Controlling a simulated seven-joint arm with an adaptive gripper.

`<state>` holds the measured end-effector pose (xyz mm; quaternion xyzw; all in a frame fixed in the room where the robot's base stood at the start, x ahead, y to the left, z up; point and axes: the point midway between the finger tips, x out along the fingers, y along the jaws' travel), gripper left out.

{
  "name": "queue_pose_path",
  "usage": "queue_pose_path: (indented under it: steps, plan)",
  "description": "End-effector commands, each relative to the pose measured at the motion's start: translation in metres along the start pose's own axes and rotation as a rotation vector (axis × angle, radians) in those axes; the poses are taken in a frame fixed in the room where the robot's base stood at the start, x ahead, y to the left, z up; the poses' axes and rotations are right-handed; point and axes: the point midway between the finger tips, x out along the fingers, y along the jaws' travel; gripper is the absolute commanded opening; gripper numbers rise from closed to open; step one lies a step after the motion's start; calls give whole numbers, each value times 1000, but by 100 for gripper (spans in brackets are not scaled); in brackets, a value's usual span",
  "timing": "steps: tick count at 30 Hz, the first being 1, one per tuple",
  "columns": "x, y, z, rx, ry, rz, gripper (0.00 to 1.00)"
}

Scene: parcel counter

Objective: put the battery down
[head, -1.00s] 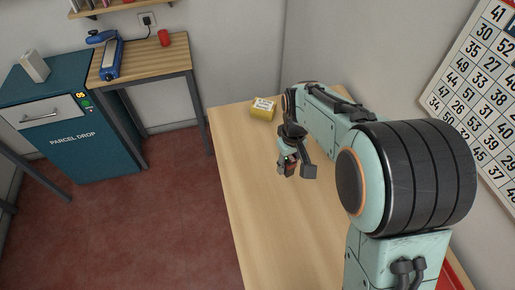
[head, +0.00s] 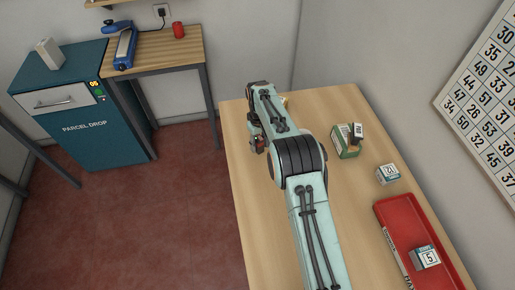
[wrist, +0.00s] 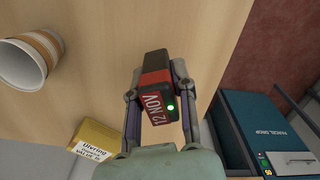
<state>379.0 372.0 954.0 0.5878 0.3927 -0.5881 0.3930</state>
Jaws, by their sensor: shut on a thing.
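The battery (wrist: 154,85) is a black and red block with a "12 NOV" label and a small lit green light. My gripper (wrist: 160,92) is shut on it, one finger on each side, in the wrist view. In the head view my gripper (head: 258,141) holds the battery near the left edge of the wooden table (head: 250,215). The battery is small and partly hidden there. Whether it touches the table top I cannot tell.
A paper cup (wrist: 22,62) and a yellow box (wrist: 93,142) stand on the table near my gripper. A green box (head: 346,145), a small white-blue box (head: 388,174) and a red tray (head: 395,218) lie to the right. The parcel drop (head: 85,125) stands across the floor.

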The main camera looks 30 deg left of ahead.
Motion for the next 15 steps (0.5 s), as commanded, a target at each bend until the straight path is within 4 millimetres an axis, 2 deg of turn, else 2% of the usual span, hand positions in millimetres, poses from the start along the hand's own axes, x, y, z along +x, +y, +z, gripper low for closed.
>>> queue_pose_path:
  steps: [5, 12, 15]
  plan:
    - [8, 3, -6, 0, 1, 0, 0]
    - [40, 3, -8, 0, -1, -1, 0]
    - [42, 4, -9, 0, 1, 0, 0]
